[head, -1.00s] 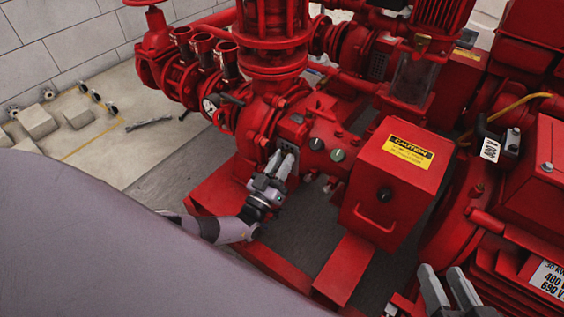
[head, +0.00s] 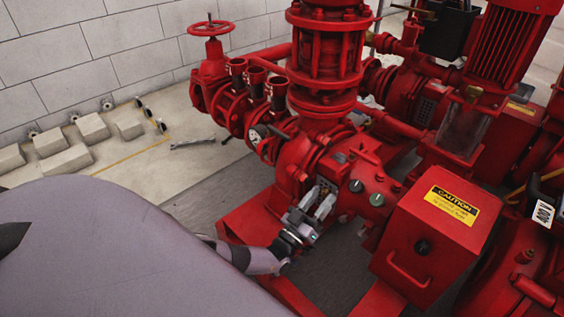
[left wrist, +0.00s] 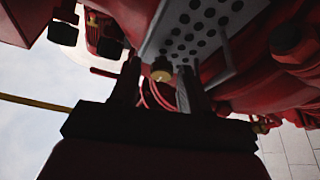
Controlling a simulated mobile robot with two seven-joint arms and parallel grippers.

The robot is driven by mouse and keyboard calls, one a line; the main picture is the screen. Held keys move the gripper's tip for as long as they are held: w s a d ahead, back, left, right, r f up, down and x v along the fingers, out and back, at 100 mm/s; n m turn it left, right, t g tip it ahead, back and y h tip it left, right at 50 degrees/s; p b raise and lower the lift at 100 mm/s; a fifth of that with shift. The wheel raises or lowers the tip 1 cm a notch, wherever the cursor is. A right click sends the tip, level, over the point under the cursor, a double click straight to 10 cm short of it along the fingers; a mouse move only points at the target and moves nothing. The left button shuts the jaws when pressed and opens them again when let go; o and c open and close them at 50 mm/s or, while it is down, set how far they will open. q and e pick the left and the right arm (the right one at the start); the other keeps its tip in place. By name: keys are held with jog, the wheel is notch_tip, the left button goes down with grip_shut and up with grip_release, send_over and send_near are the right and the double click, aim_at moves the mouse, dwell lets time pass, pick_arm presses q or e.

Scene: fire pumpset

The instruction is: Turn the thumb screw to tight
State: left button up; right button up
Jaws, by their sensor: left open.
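My left gripper (head: 319,200) is open, its two light fingers reaching up to the red pump casing (head: 320,160). In the left wrist view the same gripper (left wrist: 160,78) shows as two dark fingers with a gap between them. A small brass-coloured knob (left wrist: 161,68), which looks like the thumb screw, appears in that gap, below a grey plate with holes (left wrist: 200,25). I cannot tell whether the fingers touch it. My right gripper is not in view.
A red box with a caution label (head: 452,205) stands just right of my left gripper. A red handwheel (head: 210,28) and valves are at the upper left. A loose grey tool (head: 193,143) and pale blocks (head: 90,127) lie on the floor.

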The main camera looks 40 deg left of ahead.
pick_arm(q)
jog(key=shift+a, duration=0.3)
